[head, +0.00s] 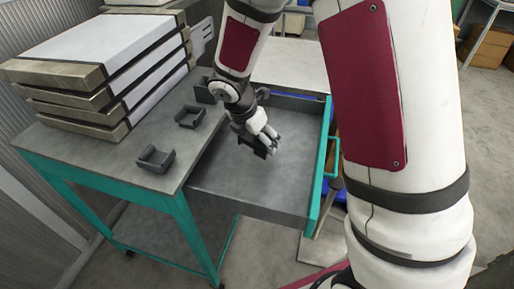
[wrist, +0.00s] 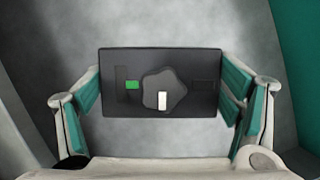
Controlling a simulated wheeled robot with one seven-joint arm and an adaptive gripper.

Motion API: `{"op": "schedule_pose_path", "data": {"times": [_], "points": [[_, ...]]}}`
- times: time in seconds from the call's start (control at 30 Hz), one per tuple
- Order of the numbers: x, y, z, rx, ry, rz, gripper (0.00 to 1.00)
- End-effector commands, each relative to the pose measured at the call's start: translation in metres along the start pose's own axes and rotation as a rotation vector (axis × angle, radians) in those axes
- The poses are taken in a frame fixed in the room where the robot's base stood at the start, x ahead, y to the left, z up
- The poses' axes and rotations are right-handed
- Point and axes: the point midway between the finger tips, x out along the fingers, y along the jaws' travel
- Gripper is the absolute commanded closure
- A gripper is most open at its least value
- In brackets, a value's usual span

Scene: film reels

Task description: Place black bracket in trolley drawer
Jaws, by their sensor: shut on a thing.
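My gripper (head: 264,144) is inside the open grey trolley drawer (head: 222,182), over its right half. It is shut on a dark piece, taken as the black bracket (wrist: 205,62). In the wrist view the piece is a flat black rectangle with a star-shaped raised part, a green patch and a white mark. The teal-padded fingers (wrist: 163,92) hold it at its two short ends. In the head view the piece is small and partly hidden by the fingers. I cannot tell whether it touches the drawer floor.
Black U-shaped brackets (head: 156,158) (head: 190,117) stand on the trolley top near the drawer. A stack of white and metal cases (head: 92,62) fills the back left of the top. The drawer front (head: 319,180) is teal-edged. The drawer floor around my gripper is bare.

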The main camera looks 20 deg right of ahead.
Motion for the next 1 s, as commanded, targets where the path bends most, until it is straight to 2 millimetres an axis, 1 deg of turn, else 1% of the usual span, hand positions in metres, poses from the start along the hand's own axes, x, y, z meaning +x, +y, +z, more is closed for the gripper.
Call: {"op": "schedule_pose_path", "data": {"times": [0.13,0.3,0.7,0.73,0.77,0.8,1.0], "points": [[0.012,0.0,-0.005,-0.002,0.0,0.0,0.54],[0.033,0.0,-0.014,-0.002,0.0,-0.001,0.54],[0.038,0.0,-0.015,0.002,0.0,0.001,0.54],[0.037,0.0,-0.015,0.002,0.0,0.0,0.09],[0.037,0.0,-0.015,0.002,0.0,0.0,0.03],[0.037,0.0,-0.015,0.002,0.0,0.0,0.0],[0.037,0.0,-0.015,0.002,0.0,0.0,0.0]]}}
